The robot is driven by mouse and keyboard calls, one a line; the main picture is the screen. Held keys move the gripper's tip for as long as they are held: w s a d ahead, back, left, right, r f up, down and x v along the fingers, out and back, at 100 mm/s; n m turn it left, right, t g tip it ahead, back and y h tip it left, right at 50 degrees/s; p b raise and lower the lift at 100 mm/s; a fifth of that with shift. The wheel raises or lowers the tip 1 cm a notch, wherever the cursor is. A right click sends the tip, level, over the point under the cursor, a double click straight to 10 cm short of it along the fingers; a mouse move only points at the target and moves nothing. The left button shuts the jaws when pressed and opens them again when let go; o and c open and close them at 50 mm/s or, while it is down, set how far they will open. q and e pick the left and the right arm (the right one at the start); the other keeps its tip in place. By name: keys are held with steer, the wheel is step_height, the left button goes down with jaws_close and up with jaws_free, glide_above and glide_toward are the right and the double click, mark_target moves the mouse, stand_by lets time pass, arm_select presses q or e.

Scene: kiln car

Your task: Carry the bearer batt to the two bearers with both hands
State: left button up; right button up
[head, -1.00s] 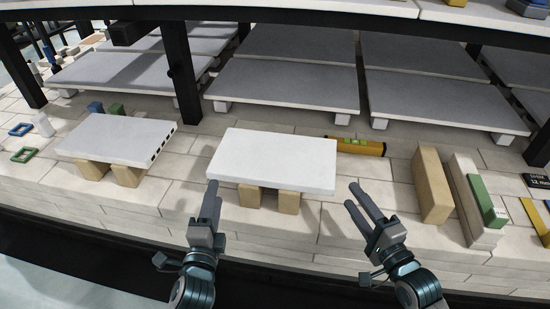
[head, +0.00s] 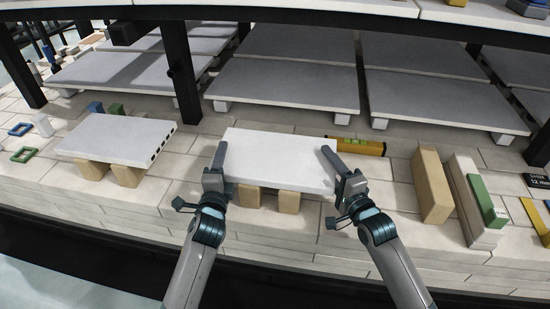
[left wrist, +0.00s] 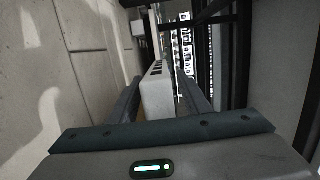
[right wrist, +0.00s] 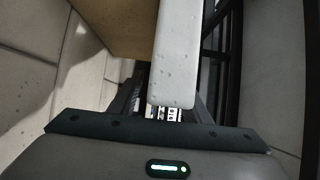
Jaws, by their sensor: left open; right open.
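A white batt (head: 275,160) lies flat on two short tan blocks (head: 270,198) in the middle of the head view. My left gripper (head: 219,158) is open at its left end; in the left wrist view a white slab edge with dark slots (left wrist: 156,95) stands between the fingers. My right gripper (head: 329,160) is open at the right end; in the right wrist view the batt's edge (right wrist: 178,60) lies between the fingers. Whether the fingers touch it is unclear.
A second white batt (head: 115,138), with slots in its right end, rests on tan blocks at the left. A yellow level (head: 360,147) lies behind the right gripper. A black post (head: 182,75) and low grey shelves (head: 285,85) stand behind.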

arm_select(q)
steer(key=shift+w, duration=0.45)
arm_select(e)
steer(key=shift+w+a, duration=0.2)
steer(key=shift+w, duration=0.2)
arm_select(q)
jaws_close()
arm_select(e)
jaws_close()
stand_by(0.5)
arm_select(q)
steer(key=shift+r, duration=0.2)
arm_select(e)
steer(key=shift+r, duration=0.25)
